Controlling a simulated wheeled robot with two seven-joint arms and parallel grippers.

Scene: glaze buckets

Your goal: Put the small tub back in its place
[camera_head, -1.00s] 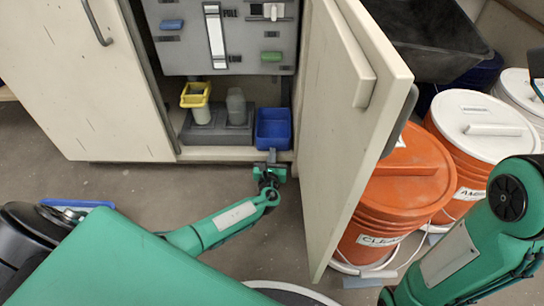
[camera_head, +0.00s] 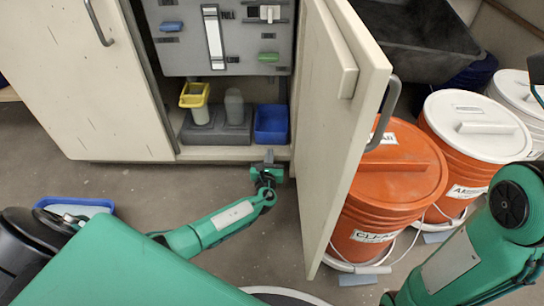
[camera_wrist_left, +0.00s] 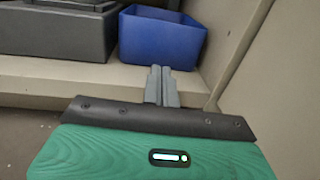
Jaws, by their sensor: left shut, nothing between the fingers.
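A small blue tub (camera_head: 271,125) sits upright on the cabinet floor at its right front, beside a grey block holder (camera_head: 215,135). It also shows in the left wrist view (camera_wrist_left: 162,38). My left gripper (camera_head: 268,157) is just in front of the cabinet's front edge, below the tub in the picture. In the left wrist view its two fingers (camera_wrist_left: 161,84) are together and empty, pointing at the tub; they overlap its lower front, and I cannot tell whether they touch it. My right arm is at the right, its gripper out of view.
The open cabinet door (camera_head: 335,140) stands close right of my left gripper. A yellow-topped container (camera_head: 196,100) and a grey one (camera_head: 234,106) stand in the holder. Orange buckets (camera_head: 395,190) stand beyond the door. A blue tray (camera_head: 75,203) is at the left on the floor.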

